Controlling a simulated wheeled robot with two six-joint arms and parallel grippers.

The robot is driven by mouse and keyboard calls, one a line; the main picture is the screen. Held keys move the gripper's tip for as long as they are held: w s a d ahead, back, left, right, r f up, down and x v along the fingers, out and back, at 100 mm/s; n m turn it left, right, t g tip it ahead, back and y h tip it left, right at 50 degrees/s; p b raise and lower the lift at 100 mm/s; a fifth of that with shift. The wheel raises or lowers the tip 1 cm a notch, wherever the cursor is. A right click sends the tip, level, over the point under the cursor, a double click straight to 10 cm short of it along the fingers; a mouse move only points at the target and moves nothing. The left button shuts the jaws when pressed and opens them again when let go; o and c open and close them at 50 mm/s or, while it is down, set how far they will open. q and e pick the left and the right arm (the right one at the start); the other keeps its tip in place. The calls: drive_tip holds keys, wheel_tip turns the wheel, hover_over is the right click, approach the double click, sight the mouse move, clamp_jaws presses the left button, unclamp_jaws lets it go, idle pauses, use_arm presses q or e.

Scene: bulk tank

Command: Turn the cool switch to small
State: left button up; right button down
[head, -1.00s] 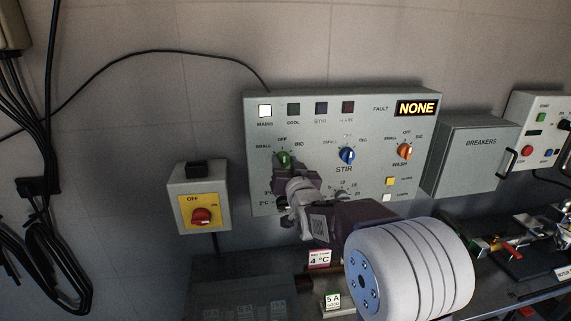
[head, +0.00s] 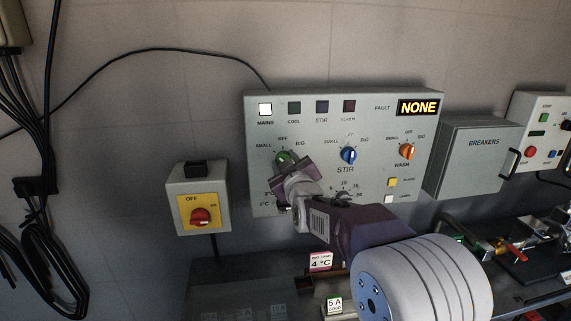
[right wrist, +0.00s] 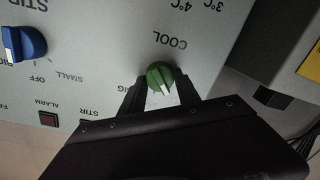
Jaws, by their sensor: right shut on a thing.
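The cool switch (head: 281,157) is a green knob at the left of the grey control panel (head: 222,0). My right gripper (head: 288,163) reaches it from below right and is shut on it. The cool lamp (head: 294,108) is dark. My left gripper is not in view.
The blue stir knob (head: 348,156) and orange wash knob (head: 407,151) lie to the right on the same panel. The mains lamp (head: 265,109) is lit and the fault display (head: 418,107) reads NONE. A red and yellow isolator (head: 201,215) stands left of the panel.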

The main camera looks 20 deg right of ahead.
drive_tip(key=shift+n, duration=0.6)
drive_tip(key=c, duration=0.9)
unclamp_jaws()
drive_tip(key=v, duration=0.9)
drive_tip(key=shift+a, duration=0.1)
